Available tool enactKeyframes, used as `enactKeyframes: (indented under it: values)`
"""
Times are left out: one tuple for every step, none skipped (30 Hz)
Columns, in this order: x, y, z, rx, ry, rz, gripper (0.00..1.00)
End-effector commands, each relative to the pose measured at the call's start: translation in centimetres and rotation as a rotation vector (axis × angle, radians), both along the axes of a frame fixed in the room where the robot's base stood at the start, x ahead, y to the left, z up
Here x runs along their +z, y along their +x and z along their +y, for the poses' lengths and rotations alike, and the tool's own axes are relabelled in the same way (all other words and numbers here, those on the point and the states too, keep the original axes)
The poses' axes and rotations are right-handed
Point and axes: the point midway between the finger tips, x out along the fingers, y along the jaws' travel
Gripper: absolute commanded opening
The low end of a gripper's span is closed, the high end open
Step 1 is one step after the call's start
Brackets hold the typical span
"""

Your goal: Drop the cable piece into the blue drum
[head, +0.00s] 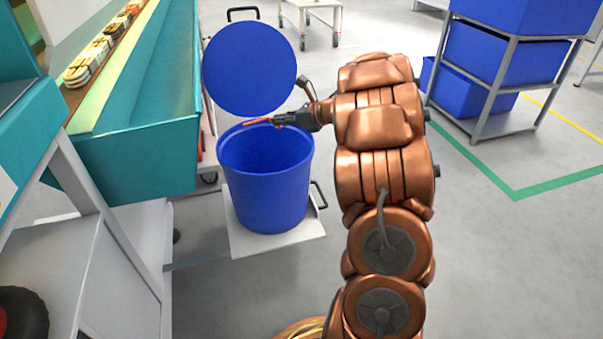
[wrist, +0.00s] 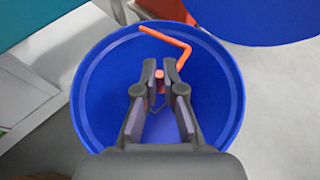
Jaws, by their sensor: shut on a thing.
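The blue drum (head: 265,190) stands upright on a pale wheeled platform, open at the top. Its round blue lid (head: 249,69) is raised behind it. My gripper (head: 277,120) reaches in from the right over the drum's mouth. It is shut on an orange-red bent cable piece (head: 257,121), which sticks out beyond the fingers to the left. In the wrist view the cable piece (wrist: 170,38) extends past the fingertips (wrist: 160,82), above the drum's opening. The drum's rim (wrist: 80,110) surrounds the fingers there. I see nothing lying in the visible part of the drum.
A teal conveyor trough (head: 150,150) with a row of cable bundles (head: 100,50) is close on the left. A grey rack with blue bins (head: 508,55) stands at the right. A white cart (head: 308,8) stands at the back. Open floor lies right of my arm.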

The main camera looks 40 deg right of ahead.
Motion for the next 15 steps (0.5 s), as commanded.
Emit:
enactKeyframes:
  values:
    - [-0.6,0.0,0.0,0.0,0.003,0.001,0.0]
    - [-0.9,0.0,0.1,0.0,0.004,0.002,0.0]
    - [-1.4,0.0,0.1,0.001,0.003,0.001,0.0]
    - [-1.7,0.0,0.1,0.002,0.004,0.002,0.0]
    - [-2.0,0.1,0.2,0.002,0.004,0.002,0.0]
    - [-2.4,0.1,0.2,0.003,0.004,0.002,0.0]
    - [-2.8,0.1,0.3,0.004,0.003,0.002,0.0]
    - [-3.1,0.1,0.3,0.004,0.003,0.002,0.0]
    - [-3.4,0.1,0.3,0.004,0.003,0.002,0.0]
    - [-3.7,0.1,0.3,0.004,0.004,0.001,0.0]
    - [-3.9,0.1,0.3,0.004,0.004,0.001,0.0]
    - [-4.2,0.1,0.3,0.004,0.004,0.0,0.0]
    - [-4.4,0.1,0.3,0.004,0.004,0.0,0.0]
    - [-4.6,0.1,0.3,0.004,0.004,0.0,0.0]
    - [-4.8,0.1,0.3,0.004,0.004,0.001,0.0]
